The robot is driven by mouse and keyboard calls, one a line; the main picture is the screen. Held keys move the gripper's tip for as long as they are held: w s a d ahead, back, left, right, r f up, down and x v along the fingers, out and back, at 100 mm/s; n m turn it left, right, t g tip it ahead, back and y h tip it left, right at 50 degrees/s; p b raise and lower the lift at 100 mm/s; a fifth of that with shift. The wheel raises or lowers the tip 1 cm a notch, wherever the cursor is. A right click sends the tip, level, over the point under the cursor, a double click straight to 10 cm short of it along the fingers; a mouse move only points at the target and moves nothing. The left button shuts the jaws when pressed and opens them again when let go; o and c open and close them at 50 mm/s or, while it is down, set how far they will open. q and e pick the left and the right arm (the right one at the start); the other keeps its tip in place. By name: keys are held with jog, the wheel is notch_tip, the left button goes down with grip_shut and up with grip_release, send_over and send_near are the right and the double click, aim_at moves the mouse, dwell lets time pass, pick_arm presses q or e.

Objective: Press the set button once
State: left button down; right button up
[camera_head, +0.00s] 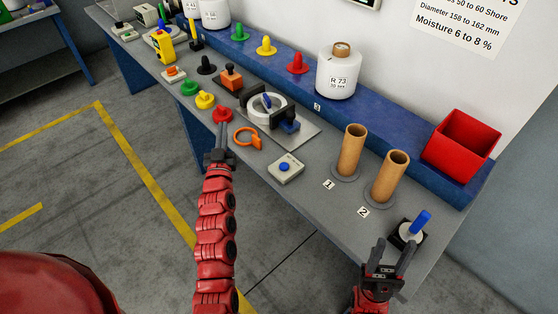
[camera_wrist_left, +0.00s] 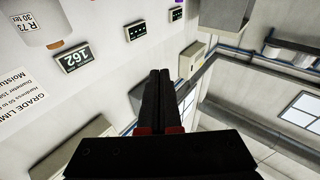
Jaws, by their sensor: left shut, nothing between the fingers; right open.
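A small light-grey box (camera_head: 268,178) with a blue round button (camera_head: 284,166) sits near the front edge of the bench; no label on it can be read, so I cannot tell for sure that it is the set button. My left gripper (camera_head: 223,132) is shut and empty, at the bench's front edge, left of the box and apart from it. Its shut fingers also show in the left wrist view (camera_wrist_left: 160,95). My right gripper (camera_head: 384,256) is open and empty at the lower right, near the bench's right end.
An orange ring-shaped piece (camera_head: 247,137) lies between my left gripper and the box. A red knob-like piece (camera_head: 222,114) is just beyond the left fingertips. Two brown tubes (camera_head: 352,150) stand right of the box. A blue-handled tool (camera_head: 419,223) stands near my right gripper.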

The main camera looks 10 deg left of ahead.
pick_arm(q)
jog(key=w+d+f+m+g+h+p, duration=0.1)
jog(key=w+d+f+m+g+h, duration=0.1)
jog(key=w+d+m+g+h, duration=0.3)
jog(key=s+d+m+g+h+p, duration=0.1)
jog(key=s+d+m+g+h, duration=0.4)
jog(key=s, duration=0.4)
jog(key=d+g, duration=0.1)
jog(key=g, duration=0.1)
jog(key=shift+s+g, duration=0.15)
jog(key=shift+g, duration=0.15)
